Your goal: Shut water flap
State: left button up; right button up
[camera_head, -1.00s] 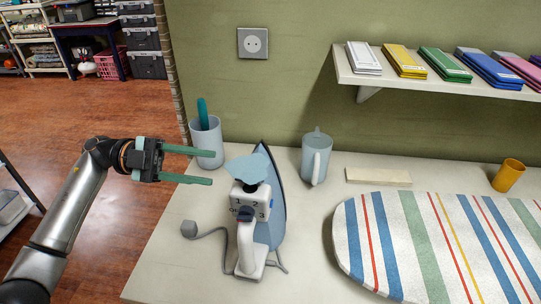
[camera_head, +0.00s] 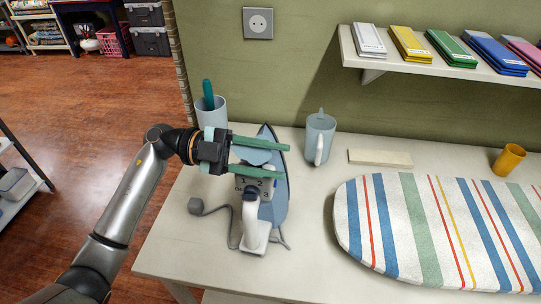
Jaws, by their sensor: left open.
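I cannot tell whether the fingers touch the flap. Nothing is held. My right gripper is not in view.
A cup with a teal item (camera_head: 212,112) stands behind the gripper. A light blue jug (camera_head: 320,135), a pale flat block (camera_head: 380,157), an orange cup (camera_head: 509,160) and a striped ironing board (camera_head: 440,230) are to the right. A shelf (camera_head: 372,75) overhangs the back right.

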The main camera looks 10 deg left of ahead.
pick_arm(q)
grip_shut()
dwell(0.3)
jog(key=shift+f, duration=0.1)
jog(key=shift+s+f+m+b, duration=0.15)
jog(key=shift+f+m+b, duration=0.15)
jog(key=shift+m+b, duration=0.4)
jog(key=shift+s+m+b, duration=0.15)
jog(key=shift+m+b, duration=0.25)
jog(key=shift+m, duration=0.2)
jog(key=shift+c, duration=0.2)
grip_release()
jog(key=shift+o, duration=0.2)
